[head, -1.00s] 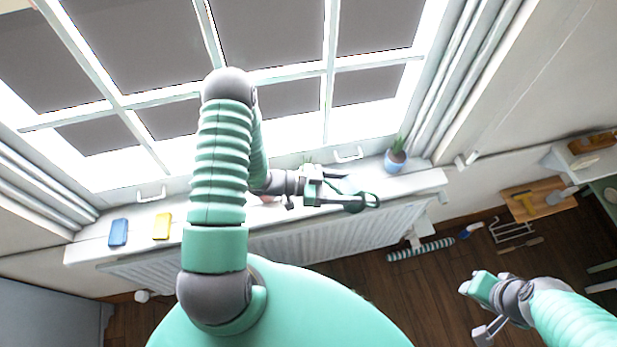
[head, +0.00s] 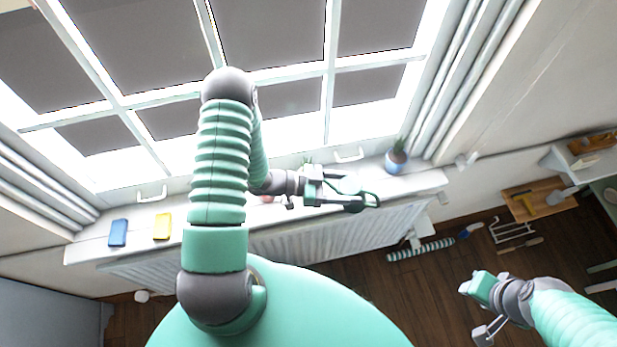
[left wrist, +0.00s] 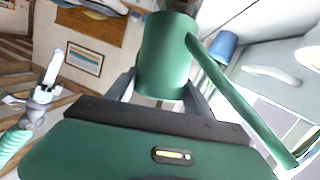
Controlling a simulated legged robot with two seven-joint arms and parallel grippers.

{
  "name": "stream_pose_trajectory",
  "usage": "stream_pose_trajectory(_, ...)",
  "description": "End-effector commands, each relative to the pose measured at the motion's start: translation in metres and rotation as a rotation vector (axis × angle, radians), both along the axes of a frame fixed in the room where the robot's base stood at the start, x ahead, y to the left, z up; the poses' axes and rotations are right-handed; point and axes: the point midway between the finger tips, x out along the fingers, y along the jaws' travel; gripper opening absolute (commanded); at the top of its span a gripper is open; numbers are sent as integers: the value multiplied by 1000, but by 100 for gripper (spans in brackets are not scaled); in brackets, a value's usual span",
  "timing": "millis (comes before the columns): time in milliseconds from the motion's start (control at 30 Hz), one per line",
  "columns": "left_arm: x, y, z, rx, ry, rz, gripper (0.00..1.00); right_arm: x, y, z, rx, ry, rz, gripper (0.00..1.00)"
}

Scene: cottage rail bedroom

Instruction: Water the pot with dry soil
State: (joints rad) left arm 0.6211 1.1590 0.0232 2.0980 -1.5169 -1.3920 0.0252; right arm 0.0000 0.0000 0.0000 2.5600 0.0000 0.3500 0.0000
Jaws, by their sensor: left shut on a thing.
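My left gripper (head: 318,190) is shut on a green watering can (head: 358,200) above the windowsill's front edge. In the left wrist view the can's green body (left wrist: 165,58) sits between the fingers, its long spout slanting to the lower right. A blue pot (head: 396,164) with a spiky green plant stands on the sill, right of the can; it also shows in the left wrist view (left wrist: 222,46). A reddish pot (head: 267,199) is mostly hidden behind my left wrist. Neither pot's soil can be made out. My right gripper (head: 476,309) is open and empty, low at the right.
A blue block-like item (head: 118,232) and a yellow one (head: 162,226) lie on the left part of the white sill (head: 90,247). A radiator (head: 330,236) is below it. A striped roll (head: 420,250) and a wire rack (head: 513,231) lie on the floor at right.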

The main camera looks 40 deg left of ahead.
Motion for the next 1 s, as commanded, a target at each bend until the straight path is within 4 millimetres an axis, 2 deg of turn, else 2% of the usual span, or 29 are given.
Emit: stream_pose_trajectory(1000, 1, -10, 16, -90, -10, 0, 0, 0, 0, 0, 0, 0, 0, 36)
